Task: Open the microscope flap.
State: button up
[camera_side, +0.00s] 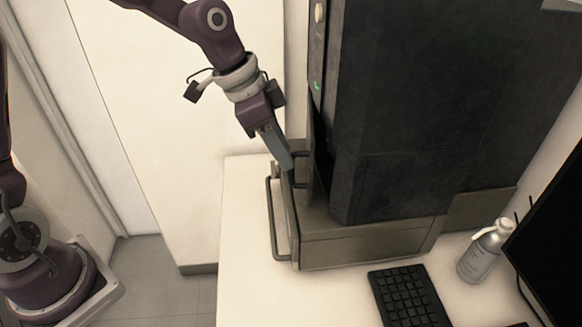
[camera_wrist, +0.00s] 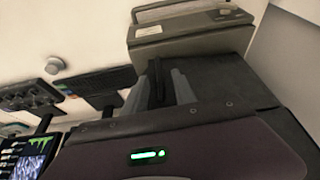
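The microscope (camera_side: 400,110) is a tall black tower on an olive-grey base in the side view. Its flap (camera_side: 291,228) is an upright plate on the left side of the base, with a dark bar handle (camera_side: 272,225) on its outer face. A second dark bar (camera_side: 302,172) stands by the tower's lower left edge. My gripper (camera_side: 287,166) points down, its tips beside this second bar. In the wrist view, my grey fingers (camera_wrist: 160,88) stand apart with a dark upright bar between them. I cannot tell whether they press on it.
A keyboard (camera_side: 410,296), a spray bottle (camera_side: 485,250) and a black monitor (camera_side: 550,235) are on the white table to the right. The table left of the flap (camera_side: 244,240) is clear. A pale wall panel (camera_side: 185,130) stands behind my arm.

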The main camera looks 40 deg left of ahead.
aim_at(292, 180)
jog(key=x, duration=0.5)
jog(key=shift+f, duration=0.2)
jog(key=shift+c, duration=0.2)
grip_shut()
dwell(1.0)
